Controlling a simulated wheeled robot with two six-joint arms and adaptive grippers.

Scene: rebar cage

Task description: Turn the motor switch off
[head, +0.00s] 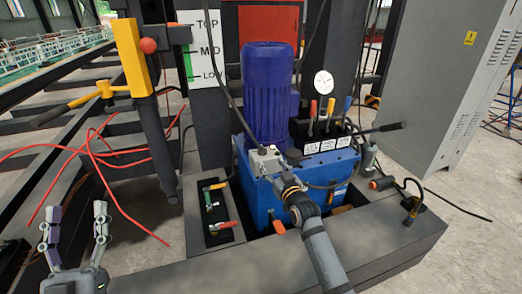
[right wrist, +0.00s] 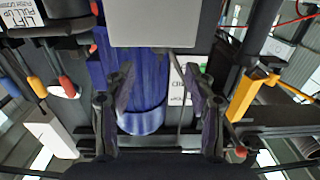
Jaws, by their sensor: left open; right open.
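The motor switch appears to be the small grey box (head: 263,160) on the blue power unit, in front of the blue motor (head: 267,90). A large grey box face (right wrist: 165,22) fills the top middle of the upside-down right wrist view, with the motor (right wrist: 145,118) below it. My right gripper (right wrist: 150,66) is open and empty, with its fingers spread close to that box; contact cannot be told. In the head view my right wrist hides most of the gripper. The switch's lever or button cannot be made out. My left gripper (head: 76,212) is open and empty at lower left.
A pressure gauge (head: 323,83) and several coloured levers (head: 314,109) stand right of the motor. A yellow post (head: 131,57) with a red knob and red hoses (head: 125,215) are at left. A grey cabinet (head: 440,90) stands at right. A dark frame (head: 385,235) surrounds the unit.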

